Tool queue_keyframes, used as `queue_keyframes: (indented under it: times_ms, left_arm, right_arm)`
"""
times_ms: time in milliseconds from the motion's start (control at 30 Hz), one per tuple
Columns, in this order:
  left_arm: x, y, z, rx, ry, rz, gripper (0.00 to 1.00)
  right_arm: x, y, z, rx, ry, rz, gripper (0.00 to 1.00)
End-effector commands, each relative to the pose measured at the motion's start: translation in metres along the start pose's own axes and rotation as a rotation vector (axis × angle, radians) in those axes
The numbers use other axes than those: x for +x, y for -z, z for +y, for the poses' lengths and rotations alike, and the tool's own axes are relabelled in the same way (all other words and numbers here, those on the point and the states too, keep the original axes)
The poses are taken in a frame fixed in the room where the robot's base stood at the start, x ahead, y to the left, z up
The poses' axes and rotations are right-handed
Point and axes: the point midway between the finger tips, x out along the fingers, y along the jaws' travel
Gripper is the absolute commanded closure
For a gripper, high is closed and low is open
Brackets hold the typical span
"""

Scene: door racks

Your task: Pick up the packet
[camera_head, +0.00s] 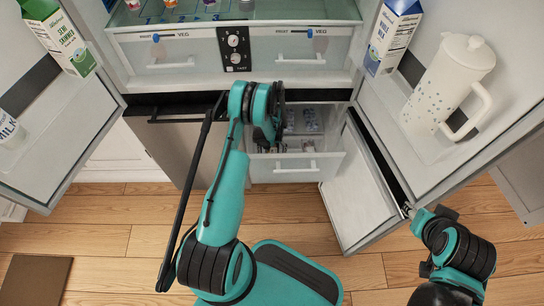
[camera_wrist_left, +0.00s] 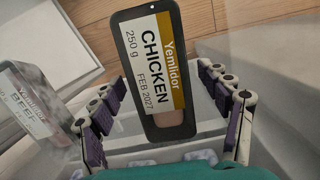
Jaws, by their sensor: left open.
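A dark packet labelled "Yemlidor CHICKEN 250 g" (camera_wrist_left: 155,70) stands out in the left wrist view, its label facing the camera. My left gripper (camera_wrist_left: 162,98) is open, with purple finger pads on either side of this packet; I cannot tell whether they touch it. A second packet, labelled "BEEF" (camera_wrist_left: 32,105), is at the left of that view, outside the fingers. In the head view my left gripper (camera_head: 268,140) is over the pulled-out lower drawer (camera_head: 290,170) and hides part of it. My right gripper (camera_head: 412,211) is at the edge of the lower right door; its fingers are too small to judge.
The lower right door (camera_head: 360,190) stands open beside the drawer. Upper doors are open on both sides, holding a semi-skimmed milk carton (camera_head: 58,38), a whole milk carton (camera_head: 393,38) and a white jug (camera_head: 445,85). Closed veg drawers (camera_head: 170,55) are above. Wooden floor (camera_head: 90,240) lies below.

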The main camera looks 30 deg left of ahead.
Motion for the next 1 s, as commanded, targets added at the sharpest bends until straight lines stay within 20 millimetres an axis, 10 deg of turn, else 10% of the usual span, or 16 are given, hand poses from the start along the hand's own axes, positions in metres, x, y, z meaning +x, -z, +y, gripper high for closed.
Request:
queue_keyframes:
  times_ms: [100,333,1000]
  left_arm:
    - [-0.001,0.0,0.0,0.0,0.0,0.0,0.26]
    - [-0.001,0.0,0.0,0.0,0.0,0.0,0.87]
    - [-0.018,-0.003,0.0,0.0,0.0,0.0,0.89]
  right_arm:
    - [-0.001,0.001,0.0,0.0,0.0,0.0,0.6]
    - [-0.001,0.001,0.0,0.0,0.0,0.0,0.6]
    - [-0.007,0.005,0.0,0.0,0.0,0.0,0.6]
